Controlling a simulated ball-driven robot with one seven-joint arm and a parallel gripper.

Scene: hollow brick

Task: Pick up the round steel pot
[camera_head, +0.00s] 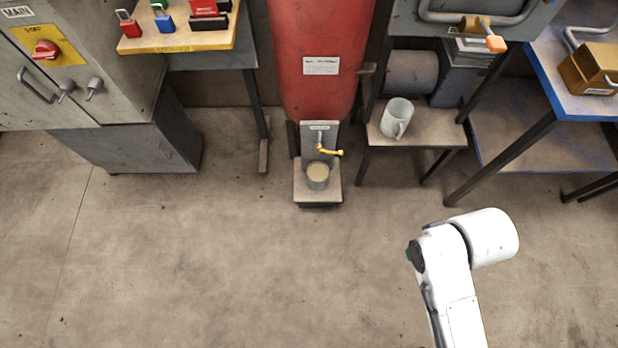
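A small round steel pot (317,183) stands upright on the low ledge in front of the red tank, below a valve with a yellow handle. Its top shows a tan-coloured round surface; I cannot tell whether that is its contents or its inside. My white arm is at the lower right, well apart from the pot. My gripper does not show in the picture.
The red tank (320,45) stands behind the yellow valve handle (330,151). A pale mug (397,117) stands on a low table (427,131) to the right. A grey cabinet (125,148) is at left. The floor (230,265) in front is clear.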

